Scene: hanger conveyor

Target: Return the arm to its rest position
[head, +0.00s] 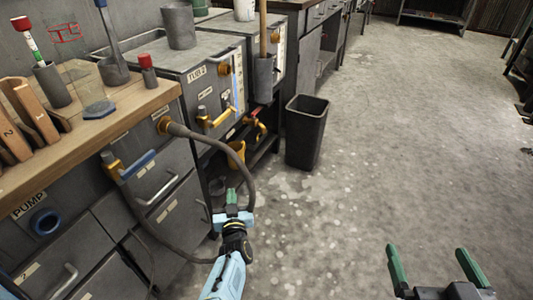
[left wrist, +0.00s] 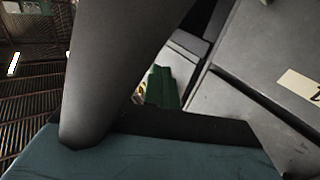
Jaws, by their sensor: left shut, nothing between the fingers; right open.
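My left gripper (head: 232,196) is in front of the drawer cabinet, its green fingers closed together with nothing between them. A green finger also shows in the left wrist view (left wrist: 165,88). A grey hose (head: 252,178) loops from an orange fitting on the bench side, passes close by this gripper and runs back to a blue-and-yellow handle (head: 132,166). I cannot tell whether the hose touches my arm. A thick grey shape, possibly the hose, fills the left wrist view's upper middle (left wrist: 120,55). My right gripper (head: 424,254) is open and empty over bare floor at the lower right.
The wooden bench top (head: 120,113) holds several tools and holders. Grey drawers (head: 165,180) with metal handles and a blue-ringed pump port (head: 45,222) face my left arm. A labelled tub (head: 185,62) and a black bin (head: 305,135) stand beyond. The floor to the right is clear.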

